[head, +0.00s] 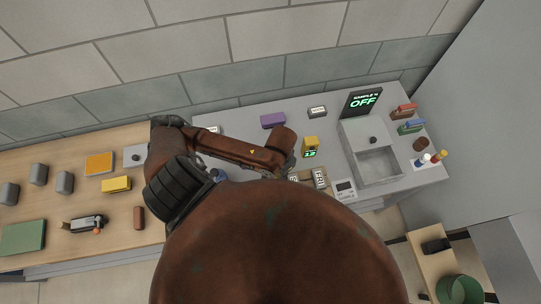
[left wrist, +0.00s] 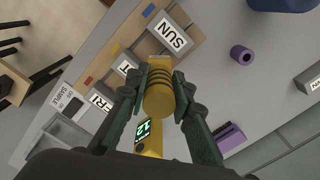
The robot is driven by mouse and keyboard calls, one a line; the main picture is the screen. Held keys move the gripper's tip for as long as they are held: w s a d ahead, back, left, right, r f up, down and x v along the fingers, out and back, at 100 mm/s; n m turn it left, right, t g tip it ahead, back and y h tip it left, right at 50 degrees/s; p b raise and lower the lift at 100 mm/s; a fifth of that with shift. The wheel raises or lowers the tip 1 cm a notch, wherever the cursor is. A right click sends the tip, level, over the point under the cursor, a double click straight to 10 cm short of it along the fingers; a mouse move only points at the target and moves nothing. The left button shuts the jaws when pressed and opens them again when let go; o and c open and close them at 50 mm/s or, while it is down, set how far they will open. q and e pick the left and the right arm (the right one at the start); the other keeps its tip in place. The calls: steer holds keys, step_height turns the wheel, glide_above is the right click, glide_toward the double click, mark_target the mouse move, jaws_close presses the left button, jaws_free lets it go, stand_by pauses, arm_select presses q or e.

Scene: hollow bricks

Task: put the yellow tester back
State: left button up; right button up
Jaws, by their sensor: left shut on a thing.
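The yellow tester (head: 311,142) shows in the head view over the grey counter, right of my left gripper, with a lit green "12" on its display. In the left wrist view the tester (left wrist: 158,101) sits between both fingers of my left gripper (left wrist: 162,85), which is shut on it. The display faces the lower part of that view. In the head view my left gripper (head: 290,158) is partly hidden behind my own arm. I cannot tell whether the tester touches the surface below. My right gripper is in neither view.
Day-labelled blocks, including SUN (left wrist: 174,37), lie in a divided tray near the tester. A purple block (head: 272,120), a dark "OFF" sign (head: 362,102) and a grey basin (head: 378,166) stand on the counter. A wooden table (head: 62,190) is left.

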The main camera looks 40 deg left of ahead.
arm_select(q)
steer(key=shift+s+a+f, duration=0.1)
steer(key=w+a+f+b, duration=0.2)
steer(key=w+a+f, duration=0.1)
steer(key=w+a+f+b, duration=0.2)
steer(key=w+a+f, duration=0.1)
steer(key=a, duration=0.1)
steer(key=w+a+f+b, duration=0.1)
steer(key=w+a+f, duration=0.2)
steer(key=f, duration=0.1)
steer(key=shift+a+b, duration=0.25)
steer(key=shift+b, duration=0.15)
steer(key=shift+f, duration=1.4)
steer(key=o, duration=0.6)
steer(key=shift+f, duration=0.1)
steer(key=o, duration=0.4)
